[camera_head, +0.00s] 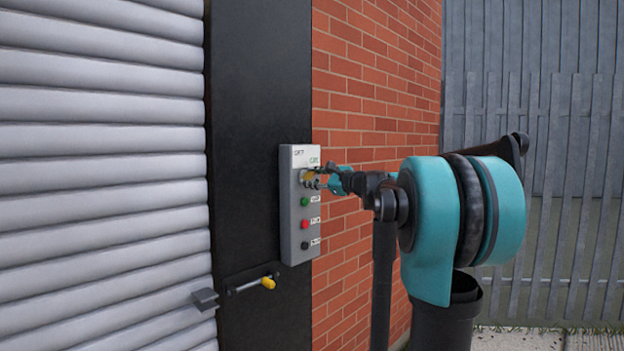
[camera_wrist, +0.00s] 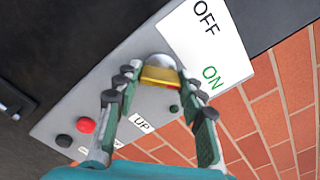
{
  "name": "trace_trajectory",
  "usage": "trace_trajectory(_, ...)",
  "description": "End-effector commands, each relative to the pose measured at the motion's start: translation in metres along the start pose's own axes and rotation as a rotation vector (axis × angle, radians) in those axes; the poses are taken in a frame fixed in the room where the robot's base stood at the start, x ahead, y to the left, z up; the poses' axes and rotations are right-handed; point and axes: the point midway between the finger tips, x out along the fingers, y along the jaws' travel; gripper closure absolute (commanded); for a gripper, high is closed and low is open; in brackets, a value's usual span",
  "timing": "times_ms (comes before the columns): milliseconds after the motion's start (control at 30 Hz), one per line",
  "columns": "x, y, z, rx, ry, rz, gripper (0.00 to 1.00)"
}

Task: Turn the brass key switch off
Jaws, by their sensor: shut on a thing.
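The brass key switch (camera_head: 308,175) sits near the top of a grey control box (camera_head: 296,240). In the wrist view the gold-coloured key (camera_wrist: 160,76) stands on a round silver base. My gripper (camera_head: 318,178) reaches it from the right, and in the wrist view my gripper (camera_wrist: 158,82) has one finger on each side, shut on the key. A white label (camera_wrist: 203,45) beside the switch reads OFF and ON. I cannot tell which word the key points to. The fingers partly hide the key in the head view.
Below the switch are a green button (camera_head: 304,201), a red button (camera_head: 304,224) and a black button (camera_head: 304,245). A yellow-ended handle (camera_head: 268,283) juts out at lower left. A grey shutter (camera_head: 100,180) fills the left; a brick wall (camera_head: 365,60) stands behind my arm.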

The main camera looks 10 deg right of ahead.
Motion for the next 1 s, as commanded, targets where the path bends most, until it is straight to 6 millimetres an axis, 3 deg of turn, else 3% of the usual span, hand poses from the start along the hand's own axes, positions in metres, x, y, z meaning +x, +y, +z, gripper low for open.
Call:
trace_trajectory(600,-0.0002,0.0004,-0.0001,-0.572,0.0,0.001,0.9)
trace_trajectory(1000,-0.0002,0.0006,-0.0002,-0.817,0.0,0.001,0.9)
